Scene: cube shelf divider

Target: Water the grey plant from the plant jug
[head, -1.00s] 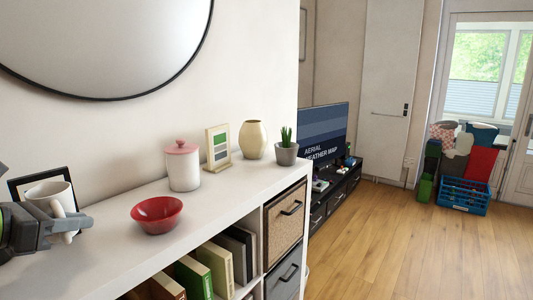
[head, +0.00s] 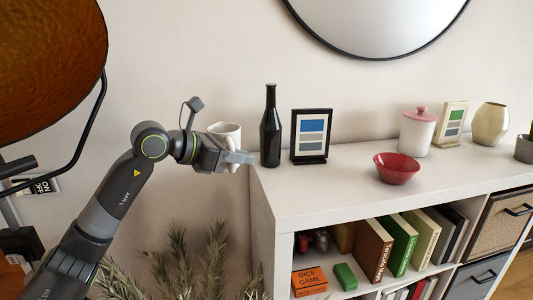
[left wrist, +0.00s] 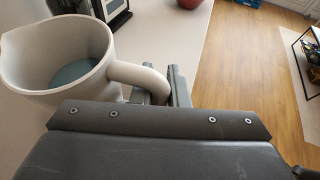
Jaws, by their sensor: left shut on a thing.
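A white jug (head: 223,130) with a loop handle is held in my left gripper (head: 238,158) in the head view, left of the dark bottle and near the shelf's left end. In the left wrist view the jug (left wrist: 50,60) is near upright with bluish liquid inside. The fingers (left wrist: 165,88) are shut on its handle. A grey pot (head: 524,149) stands at the far right of the shelf top, cut by the picture edge. Only a bit of its green plant (head: 531,131) shows. My right gripper is not in view.
On the white shelf (head: 300,195) stand a dark bottle (head: 270,128), a framed card (head: 311,136), a red bowl (head: 396,168), a pink-lidded jar (head: 416,132), a small frame (head: 450,126) and a cream vase (head: 490,124). A feathery plant (head: 185,265) grows left of the shelf.

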